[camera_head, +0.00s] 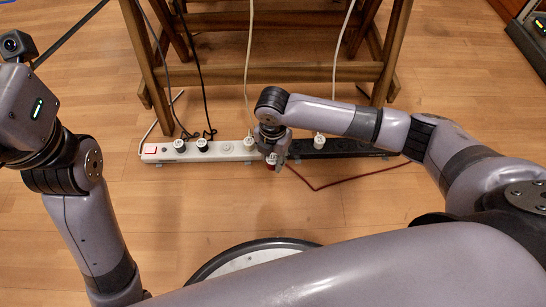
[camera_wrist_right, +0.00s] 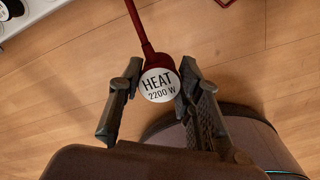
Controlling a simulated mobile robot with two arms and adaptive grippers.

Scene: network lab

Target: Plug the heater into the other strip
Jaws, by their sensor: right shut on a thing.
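The heater plug (camera_wrist_right: 158,85) has a white round face marked "HEAT 2200 W" and a dark red cord (camera_wrist_right: 140,28). My right gripper (camera_wrist_right: 155,92) is shut on it, one finger on each side. In the head view my right gripper (camera_head: 273,157) points down just in front of the strips, near where they meet; the plug (camera_head: 271,161) is mostly hidden there. The white strip (camera_head: 214,150) lies on the left and holds several plugs. The black strip (camera_head: 355,147) lies on the right, with a white plug (camera_head: 319,141) in it. My left gripper is out of view.
A wooden trestle (camera_head: 270,74) stands behind the strips, with black and white cords hanging down. The red cord (camera_head: 316,188) runs right across the floor. A red switch (camera_head: 152,150) sits at the white strip's left end. The floor in front is mostly clear.

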